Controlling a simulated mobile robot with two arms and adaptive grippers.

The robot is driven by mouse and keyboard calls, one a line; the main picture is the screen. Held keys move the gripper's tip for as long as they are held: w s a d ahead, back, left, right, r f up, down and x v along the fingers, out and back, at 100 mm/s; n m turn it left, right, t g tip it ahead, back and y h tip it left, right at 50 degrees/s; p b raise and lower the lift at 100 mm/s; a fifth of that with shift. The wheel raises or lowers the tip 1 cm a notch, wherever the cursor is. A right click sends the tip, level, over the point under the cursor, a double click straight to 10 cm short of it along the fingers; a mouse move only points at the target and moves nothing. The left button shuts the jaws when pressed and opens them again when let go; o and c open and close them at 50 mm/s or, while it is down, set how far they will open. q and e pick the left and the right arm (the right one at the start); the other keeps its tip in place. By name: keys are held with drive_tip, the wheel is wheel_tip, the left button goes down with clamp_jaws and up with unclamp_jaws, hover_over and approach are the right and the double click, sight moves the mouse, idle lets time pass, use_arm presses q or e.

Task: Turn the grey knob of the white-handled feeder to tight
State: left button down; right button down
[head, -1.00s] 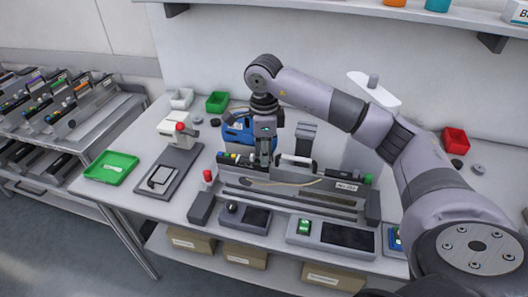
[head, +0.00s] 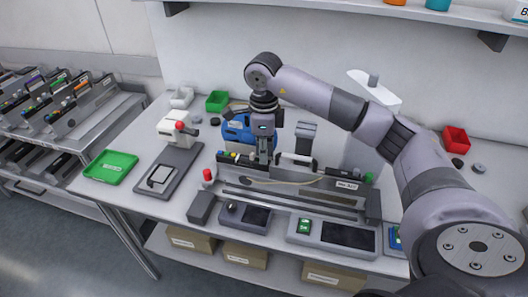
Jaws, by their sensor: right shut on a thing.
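The white-handled feeder (head: 300,174) lies lengthwise in a dark fixture on the bench, with its white handle (head: 297,158) on top. My right gripper (head: 264,161) points down at the feeder's top edge, just left of the white handle. It is shut at the place of the grey knob. The knob itself is hidden by the fingers, so its setting cannot be read. My left gripper is not in view.
A blue device (head: 236,130) stands close behind the gripper. A red-topped post (head: 208,176) and a green-topped post (head: 369,178) flank the fixture. A green tray (head: 111,167) lies at left. Other feeders (head: 60,95) fill a trolley at far left.

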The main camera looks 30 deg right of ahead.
drive_tip(key=m, duration=0.4)
drive_tip(key=shift+b, duration=0.4)
drive_tip(key=shift+m, duration=1.6)
drive_tip(key=c, duration=1.5)
unclamp_jaws()
wheel_tip(320, 180, up, 12)
drive_tip(key=shift+r, duration=0.1)
